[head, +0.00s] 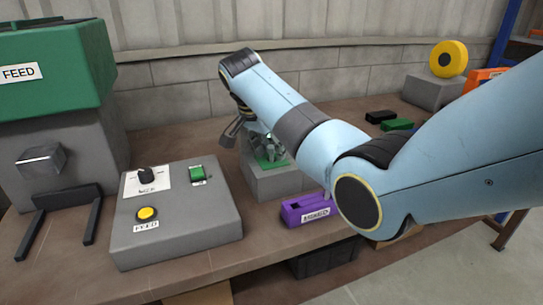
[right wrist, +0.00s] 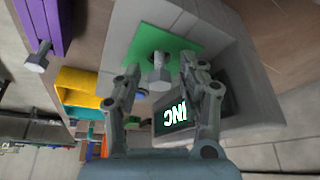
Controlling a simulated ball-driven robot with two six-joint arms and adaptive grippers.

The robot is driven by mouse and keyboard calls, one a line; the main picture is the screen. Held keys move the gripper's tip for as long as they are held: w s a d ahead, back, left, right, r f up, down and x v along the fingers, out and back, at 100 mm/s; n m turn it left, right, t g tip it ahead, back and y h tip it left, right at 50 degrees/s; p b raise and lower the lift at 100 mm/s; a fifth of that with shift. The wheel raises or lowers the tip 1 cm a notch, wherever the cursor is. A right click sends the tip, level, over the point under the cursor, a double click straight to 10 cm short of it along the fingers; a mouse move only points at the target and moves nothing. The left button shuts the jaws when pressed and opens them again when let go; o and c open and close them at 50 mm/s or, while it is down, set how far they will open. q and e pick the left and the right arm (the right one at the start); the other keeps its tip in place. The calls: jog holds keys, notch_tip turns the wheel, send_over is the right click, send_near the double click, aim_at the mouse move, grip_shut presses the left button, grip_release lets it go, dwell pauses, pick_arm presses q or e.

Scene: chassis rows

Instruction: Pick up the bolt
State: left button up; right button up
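A grey bolt (right wrist: 160,76) stands on a green pad (right wrist: 176,42) atop a grey block in the right wrist view. My right gripper (right wrist: 162,78) is open, with one finger on each side of this bolt and gaps visible between. In the head view my right gripper (head: 250,134) is over the green pad (head: 272,163) on the grey block (head: 274,184); the bolt is hard to make out there. A second bolt (right wrist: 36,61) is at the purple holder (right wrist: 40,22) at the wrist view's left. My left gripper is not in view.
The purple labelled holder (head: 306,211) sits right of the block near the bench's front edge. A grey control box (head: 175,230) with a yellow button stands left. A green FEED machine (head: 55,70) is farther left. Black (head: 381,116) and green (head: 397,125) pieces lie at the back right.

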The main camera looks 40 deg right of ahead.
aim_at(270, 147)
grip_shut()
jog(key=shift+r, duration=0.7)
notch_tip(270, 147, up, 3)
jog(key=shift+w+f, duration=0.1)
jog(key=s+d+r+p, duration=0.3)
jog(key=s+d+r, duration=0.3)
jog(key=s, duration=0.3)
jog(key=shift+s+d+r+p, duration=0.35)
jog(key=shift+d+r, duration=0.05)
